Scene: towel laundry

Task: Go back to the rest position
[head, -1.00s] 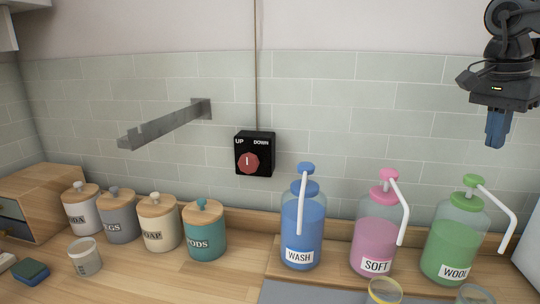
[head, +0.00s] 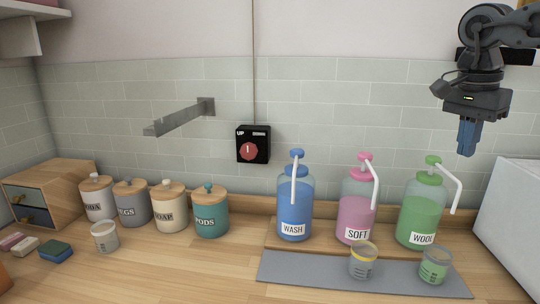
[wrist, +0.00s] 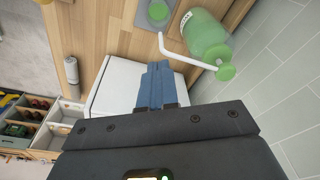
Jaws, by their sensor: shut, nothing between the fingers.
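My gripper (head: 466,137) hangs at the upper right of the head view, pointing down, with its blue fingers together and nothing between them. It is in the air, above and to the right of the green WOOL bottle (head: 423,216). In the wrist view the blue fingers (wrist: 154,85) are closed side by side, over a white box-shaped appliance (wrist: 108,88). The green bottle (wrist: 206,36) with its white spout shows beyond them in that view.
A blue WASH bottle (head: 295,210) and a pink SOFT bottle (head: 356,212) stand left of the green one. Two cups (head: 363,262) (head: 434,266) are on a grey mat (head: 310,272). Several lidded canisters (head: 170,208) stand left. A metal bracket (head: 180,118) and switch box (head: 252,145) are on the wall.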

